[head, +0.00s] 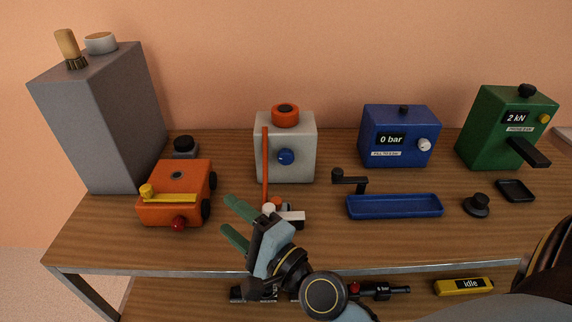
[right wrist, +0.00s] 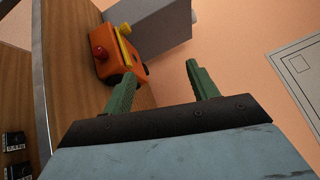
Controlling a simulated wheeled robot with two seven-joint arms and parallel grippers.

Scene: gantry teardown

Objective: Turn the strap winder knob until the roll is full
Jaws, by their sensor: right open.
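The strap winder looks to be the pale grey box (head: 298,170) at the back middle of the bench in the head view. An orange roll (head: 285,116) with a dark centre sits on its top. A blue knob (head: 286,157) is on its front face. An orange strap (head: 265,165) hangs down its left front toward the bench. My right gripper (head: 224,213) is open and empty, in front of and left of the winder, apart from the knob. Its green fingers also show in the right wrist view (right wrist: 160,72), with nothing between them. My left gripper is not in view.
An orange wheeled device (head: 165,207) with a yellow lever stands left of my right gripper. A tall grey cabinet (head: 105,120) is behind it. A blue tray (head: 395,207), a blue gauge box (head: 400,137) and a green gauge box (head: 497,125) are to the right.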

